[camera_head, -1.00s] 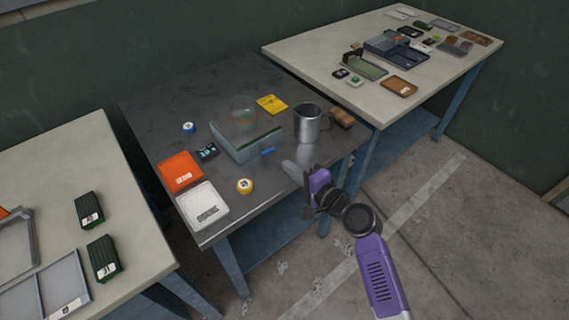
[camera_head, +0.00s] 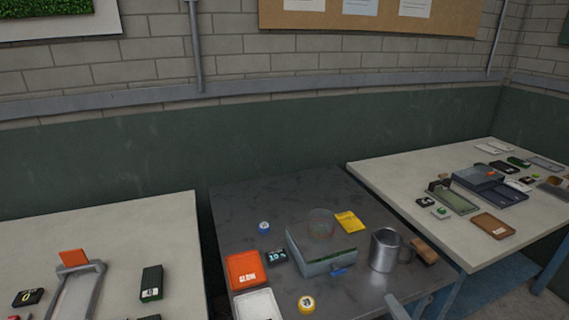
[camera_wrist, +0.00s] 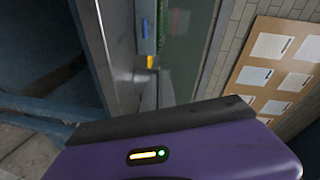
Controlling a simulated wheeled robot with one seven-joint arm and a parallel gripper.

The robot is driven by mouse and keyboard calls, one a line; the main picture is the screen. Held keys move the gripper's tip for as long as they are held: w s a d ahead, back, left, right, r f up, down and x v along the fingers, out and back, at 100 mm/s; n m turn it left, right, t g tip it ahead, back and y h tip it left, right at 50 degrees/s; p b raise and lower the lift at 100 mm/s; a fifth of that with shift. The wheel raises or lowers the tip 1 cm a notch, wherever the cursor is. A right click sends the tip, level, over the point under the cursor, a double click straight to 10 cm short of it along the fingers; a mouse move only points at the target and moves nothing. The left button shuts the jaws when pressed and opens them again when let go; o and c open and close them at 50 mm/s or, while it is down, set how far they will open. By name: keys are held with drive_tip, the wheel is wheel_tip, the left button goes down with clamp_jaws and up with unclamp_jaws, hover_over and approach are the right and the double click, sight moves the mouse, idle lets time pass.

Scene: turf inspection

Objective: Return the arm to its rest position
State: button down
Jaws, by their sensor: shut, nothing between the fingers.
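The rest of my arm is out of the head view. In the wrist view my purple wrist housing, with a small lit yellow-green strip, fills the bottom. Beyond it the camera looks sideways at the dark table's edge and the wall.
Pale tables stand at left (camera_head: 112,224) and right (camera_head: 397,178). A pinboard (camera_head: 370,20) hangs on the wall.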

drive_tip(key=s+a+r+n, duration=0.1)
drive_tip(key=s+n, duration=0.3)
drive_tip(key=s, duration=0.9)
drive_tip(key=s+a+r+n+g+h, duration=0.1)
drive_tip(key=s+n, duration=0.3)
drive_tip(key=s, duration=0.8)
drive_tip(key=s+a+r+n+h, duration=0.1)
drive_tip(key=s+n, duration=0.4)
drive_tip(key=s, duration=0.8)
drive_tip(key=shift+s+a+r, duration=0.35)
drive_tip(key=shift+a+r, duration=0.2)
drive_tip(key=shift+a, duration=0.65)
